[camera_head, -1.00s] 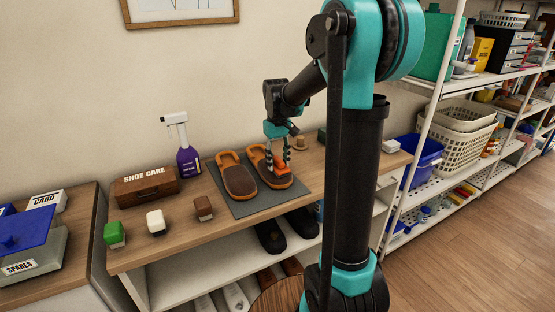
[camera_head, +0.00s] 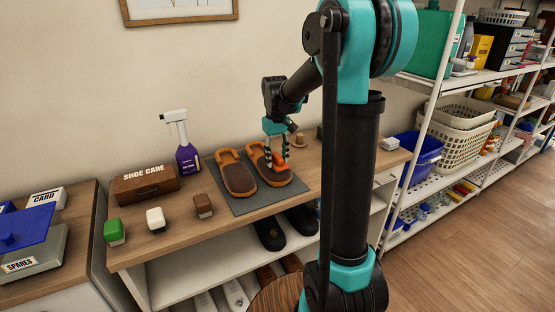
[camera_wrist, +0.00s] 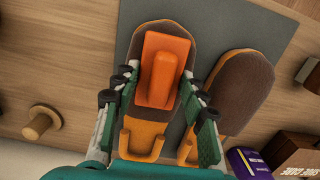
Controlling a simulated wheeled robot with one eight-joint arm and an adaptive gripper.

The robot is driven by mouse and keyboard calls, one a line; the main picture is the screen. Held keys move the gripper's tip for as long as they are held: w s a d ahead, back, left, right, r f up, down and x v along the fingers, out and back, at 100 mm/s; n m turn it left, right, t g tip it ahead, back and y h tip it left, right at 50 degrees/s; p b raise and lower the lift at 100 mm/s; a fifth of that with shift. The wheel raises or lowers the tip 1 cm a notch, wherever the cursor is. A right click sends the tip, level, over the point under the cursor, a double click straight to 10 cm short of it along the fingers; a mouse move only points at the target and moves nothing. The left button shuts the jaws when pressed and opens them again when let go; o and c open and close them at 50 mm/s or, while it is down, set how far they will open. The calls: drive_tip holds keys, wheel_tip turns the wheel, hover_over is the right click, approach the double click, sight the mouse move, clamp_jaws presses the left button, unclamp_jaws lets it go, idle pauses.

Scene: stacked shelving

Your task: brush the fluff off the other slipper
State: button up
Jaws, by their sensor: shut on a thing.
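My gripper (camera_head: 277,151) is shut on an orange brush (camera_wrist: 163,70) above the right slipper (camera_head: 282,175). The brush also shows in the head view (camera_head: 279,162). That slipper is brown with an orange rim, and the brush covers its middle in the wrist view (camera_wrist: 185,42). I cannot tell whether the bristles touch it. The left slipper (camera_head: 238,179), of the same kind, lies beside it and shows to the right in the wrist view (camera_wrist: 244,88). Both lie on a dark grey mat (camera_head: 262,202). I cannot make out any fluff on either.
A brown shoe care box (camera_head: 146,187) and a purple spray bottle (camera_head: 188,158) stand left of the mat. Green (camera_head: 114,232), white (camera_head: 155,220) and brown (camera_head: 203,206) blocks line the front. A round wooden knob (camera_wrist: 42,122) stands near the mat.

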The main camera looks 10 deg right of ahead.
drive_tip(key=shift+w, duration=0.8)
drive_tip(key=shift+r, duration=0.1)
drive_tip(key=shift+r, duration=1.45)
drive_tip(key=shift+s, duration=0.1)
